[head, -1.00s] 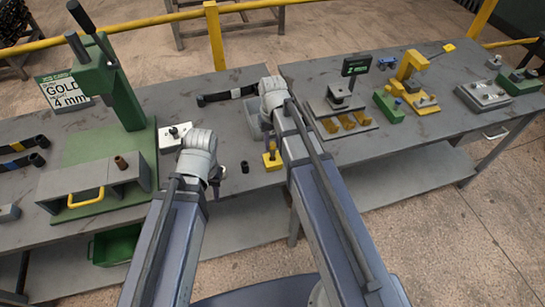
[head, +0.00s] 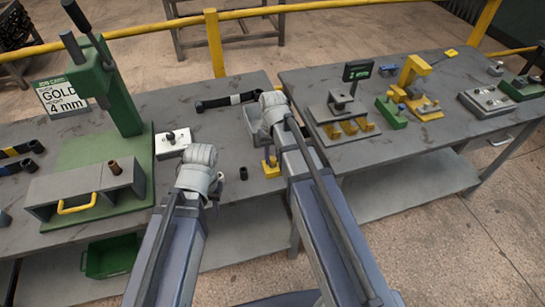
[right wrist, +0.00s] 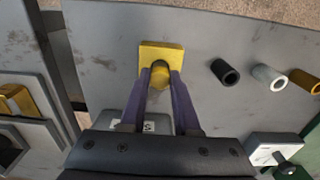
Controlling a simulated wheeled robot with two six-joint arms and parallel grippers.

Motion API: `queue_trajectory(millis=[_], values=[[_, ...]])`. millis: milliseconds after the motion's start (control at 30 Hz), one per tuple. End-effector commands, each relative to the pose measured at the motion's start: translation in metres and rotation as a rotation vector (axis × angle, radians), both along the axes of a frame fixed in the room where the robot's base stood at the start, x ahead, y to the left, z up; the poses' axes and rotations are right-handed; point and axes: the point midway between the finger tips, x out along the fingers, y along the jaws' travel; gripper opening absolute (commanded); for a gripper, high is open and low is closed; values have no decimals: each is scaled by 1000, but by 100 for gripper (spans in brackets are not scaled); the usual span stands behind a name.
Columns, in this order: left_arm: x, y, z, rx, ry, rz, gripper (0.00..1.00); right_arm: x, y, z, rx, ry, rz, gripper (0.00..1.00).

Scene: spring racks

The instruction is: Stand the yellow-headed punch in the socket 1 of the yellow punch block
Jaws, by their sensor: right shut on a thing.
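The yellow punch block (head: 271,171) sits near the front edge of the left bench; in the right wrist view the block (right wrist: 163,52) is straight ahead of the fingers. My right gripper (right wrist: 160,82) has its purple fingers shut on the yellow-headed punch (right wrist: 160,76), whose yellow head shows between the tips. The punch is over or at the block; its lower end and the socket are hidden, so I cannot tell how deep it stands. My left gripper (head: 213,198) is left of the block in the head view, its fingers mostly hidden by its wrist.
A black tube (right wrist: 225,72), a white tube (right wrist: 268,76) and a gold tube (right wrist: 303,82) stand beside the block. A grey tray (head: 252,128) lies behind my right wrist. A green press (head: 118,92) stands at left. A gap separates the benches.

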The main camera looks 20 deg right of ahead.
Motion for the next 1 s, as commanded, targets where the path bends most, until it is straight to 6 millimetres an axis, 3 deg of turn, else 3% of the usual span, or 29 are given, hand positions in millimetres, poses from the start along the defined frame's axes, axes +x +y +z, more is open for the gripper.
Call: queue_trajectory(millis=[33,67,300,667,1000], values=[[0,0,-4,0,0,0,39,0,0,-4,0,0,0,0],[0,0,-2,0,0,0,39,0,0,-2,0,0,0,34],[0,0,-2,0,0,0,39,0,0,-2,0,0,0,60],[0,0,1,0,0,0,39,0,0,1,0,0,0,60],[0,0,32,0,0,0,39,0,0,32,0,0,0,60]])
